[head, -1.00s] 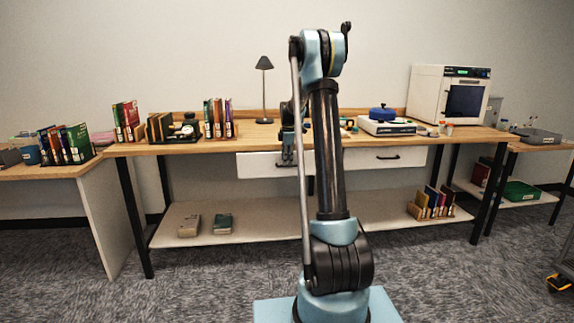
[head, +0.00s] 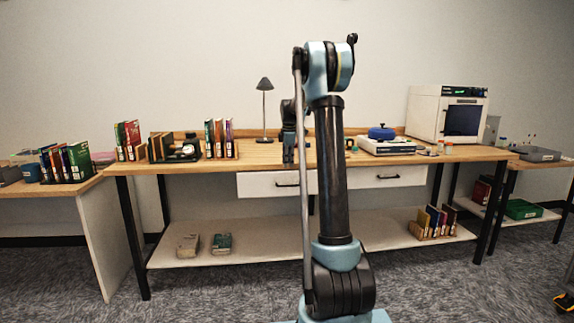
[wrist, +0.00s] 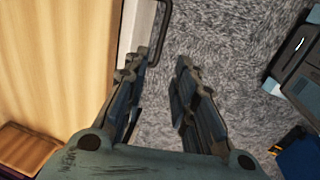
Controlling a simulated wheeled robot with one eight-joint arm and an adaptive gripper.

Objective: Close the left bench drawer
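The left bench drawer (head: 262,187) has a white front with a dark bar handle (head: 288,184), under the bench top in the head view. Its front looks a little larger and lower than the right drawer's, so it seems to stand out slightly. My gripper (head: 288,160) hangs fingers down at the bench's front edge, above the handle in the picture. In the wrist view my gripper (wrist: 159,72) is open and empty over the carpet. A white strip of the drawer (wrist: 128,30) and its dark handle (wrist: 160,25) show beside the left finger. My arm hides the drawer's right end.
The right drawer (head: 365,180) looks shut. The wooden bench top (head: 250,157) carries books, a lamp (head: 265,100), a scale (head: 386,146) and a white oven-like device (head: 428,115). A lower shelf (head: 270,247) holds books. Carpet is free in front.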

